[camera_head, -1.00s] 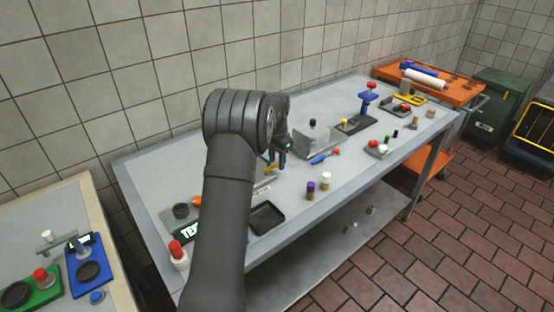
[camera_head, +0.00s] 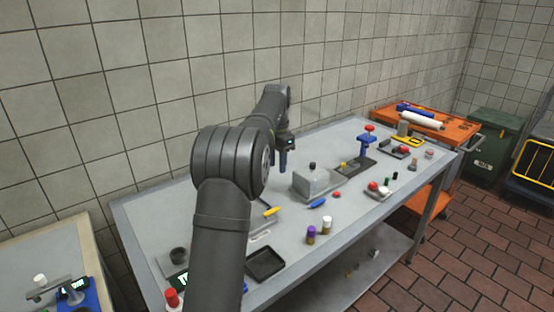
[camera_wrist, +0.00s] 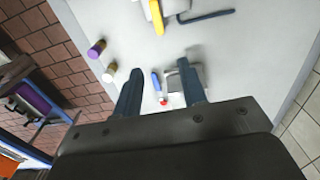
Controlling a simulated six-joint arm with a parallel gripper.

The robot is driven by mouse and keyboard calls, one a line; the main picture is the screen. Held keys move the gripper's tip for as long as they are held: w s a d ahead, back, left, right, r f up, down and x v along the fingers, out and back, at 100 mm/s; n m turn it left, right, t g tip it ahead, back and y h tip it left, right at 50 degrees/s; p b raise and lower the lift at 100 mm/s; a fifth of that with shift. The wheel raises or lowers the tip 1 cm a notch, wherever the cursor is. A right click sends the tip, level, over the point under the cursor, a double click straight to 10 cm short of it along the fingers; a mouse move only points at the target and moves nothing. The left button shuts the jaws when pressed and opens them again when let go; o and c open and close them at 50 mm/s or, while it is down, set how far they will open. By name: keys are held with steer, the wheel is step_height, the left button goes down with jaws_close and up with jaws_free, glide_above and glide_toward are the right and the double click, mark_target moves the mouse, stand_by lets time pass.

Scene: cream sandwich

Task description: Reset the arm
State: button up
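My gripper (camera_head: 282,163) hangs fingers-down above the table, left of a grey box with a black knob (camera_head: 314,182). In the wrist view my gripper (camera_wrist: 159,70) shows two dark blue fingers spread apart with nothing held between them. My arm reaches up from the bottom of the head view and hides part of the table. A yellow piece (camera_head: 272,211) lies on the table below the gripper; it also shows in the wrist view (camera_wrist: 156,15).
A black tray (camera_head: 265,262) lies nearer me. A blue stand with a red top (camera_head: 367,138) is farther right. A tiled wall (camera_head: 150,100) rises behind the table.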

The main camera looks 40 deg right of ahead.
mark_target(277, 208)
steer(key=shift+r, duration=0.5)
step_height(277, 208, down, 18)
steer(key=shift+r, duration=0.25)
stand_by(0.6)
steer(key=shift+r, duration=0.1)
step_height(277, 208, up, 17)
step_height(277, 208, down, 17)
steer(key=shift+f, duration=0.1)
steer(key=shift+s+m, duration=0.3)
steer(key=shift+m, duration=0.4)
steer(key=shift+s+m, duration=0.25)
steer(key=shift+m, duration=0.45)
steer(key=shift+a, duration=0.1)
